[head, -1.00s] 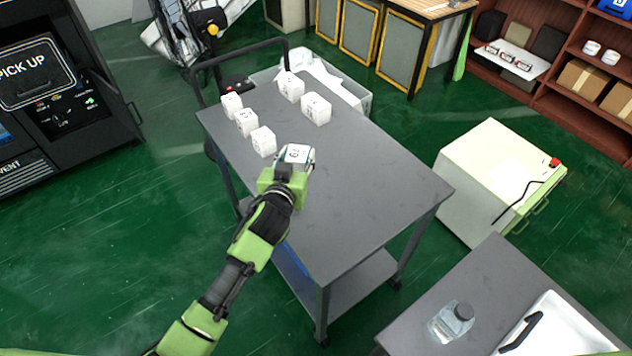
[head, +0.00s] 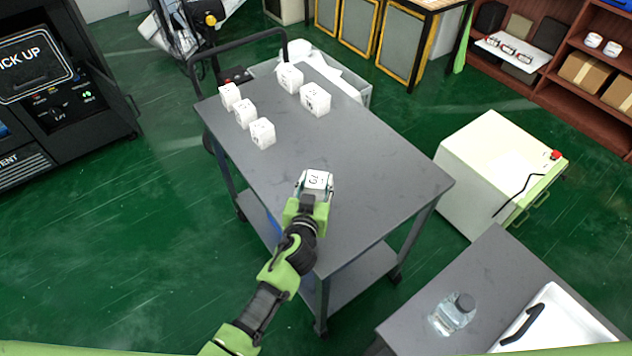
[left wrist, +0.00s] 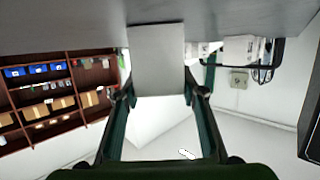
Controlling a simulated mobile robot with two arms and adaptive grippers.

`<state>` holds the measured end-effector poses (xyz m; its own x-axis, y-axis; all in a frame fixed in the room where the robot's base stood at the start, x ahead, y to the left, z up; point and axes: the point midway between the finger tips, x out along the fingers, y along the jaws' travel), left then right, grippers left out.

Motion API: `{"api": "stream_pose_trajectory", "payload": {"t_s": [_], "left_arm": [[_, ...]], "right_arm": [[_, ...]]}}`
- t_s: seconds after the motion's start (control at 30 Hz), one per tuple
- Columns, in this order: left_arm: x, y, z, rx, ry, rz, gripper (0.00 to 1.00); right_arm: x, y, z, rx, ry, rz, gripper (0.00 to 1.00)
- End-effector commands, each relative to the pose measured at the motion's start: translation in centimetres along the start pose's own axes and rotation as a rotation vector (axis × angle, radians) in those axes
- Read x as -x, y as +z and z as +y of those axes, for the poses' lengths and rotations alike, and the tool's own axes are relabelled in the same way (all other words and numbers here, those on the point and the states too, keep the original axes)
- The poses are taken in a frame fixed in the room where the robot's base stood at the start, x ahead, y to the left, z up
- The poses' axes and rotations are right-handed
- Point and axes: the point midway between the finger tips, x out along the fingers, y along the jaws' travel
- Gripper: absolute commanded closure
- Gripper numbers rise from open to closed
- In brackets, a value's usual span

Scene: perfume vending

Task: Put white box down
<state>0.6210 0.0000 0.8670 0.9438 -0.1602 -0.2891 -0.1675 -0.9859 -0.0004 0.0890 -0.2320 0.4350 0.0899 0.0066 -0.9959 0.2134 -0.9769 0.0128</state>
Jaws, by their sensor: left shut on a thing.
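My left gripper (head: 314,190) is shut on a white box (head: 318,179) with a printed mark on its top face. The box is over the front half of the grey cart top (head: 375,175). I cannot tell from the head view whether it touches the surface. In the left wrist view the box (left wrist: 157,60) sits between the two fingers (left wrist: 158,95), and the grey cart surface (left wrist: 70,22) fills the top of the picture. My right gripper is not in view.
Several other white boxes (head: 263,133) stand at the cart's far left end. The cart top right of my gripper is bare. A cream cabinet (head: 490,160) stands right of the cart. A nearer table (head: 410,325) holds a clear bottle (head: 452,314) and a white tray (head: 570,325).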

Motion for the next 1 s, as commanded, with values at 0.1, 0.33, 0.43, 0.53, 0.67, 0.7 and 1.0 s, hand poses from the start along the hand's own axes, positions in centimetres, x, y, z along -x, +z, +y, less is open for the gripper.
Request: {"api": "stream_pose_trajectory", "payload": {"t_s": [0.1,0.33,0.43,0.53,0.67,0.7,1.0], "left_arm": [[0.0,0.1,0.0,0.0,0.0,0.001,0.84],[-0.1,0.2,0.0,0.0,-0.001,0.0,0.46],[-0.1,0.2,0.0,0.0,-0.001,0.0,0.46],[-0.1,0.2,0.0,0.0,-0.001,0.0,0.46],[0.0,-0.1,0.0,-0.001,-0.001,0.0,0.46],[0.1,-0.3,0.0,-0.001,-0.001,0.0,0.46],[4.4,0.2,0.0,0.003,0.0,-0.002,0.46]], "right_arm": [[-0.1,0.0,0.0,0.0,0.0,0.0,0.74],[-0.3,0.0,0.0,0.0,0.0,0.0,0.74],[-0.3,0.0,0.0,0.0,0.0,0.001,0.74],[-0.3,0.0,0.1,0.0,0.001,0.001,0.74],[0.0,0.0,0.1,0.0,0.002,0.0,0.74],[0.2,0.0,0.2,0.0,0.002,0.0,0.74],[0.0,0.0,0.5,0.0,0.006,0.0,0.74]]}}
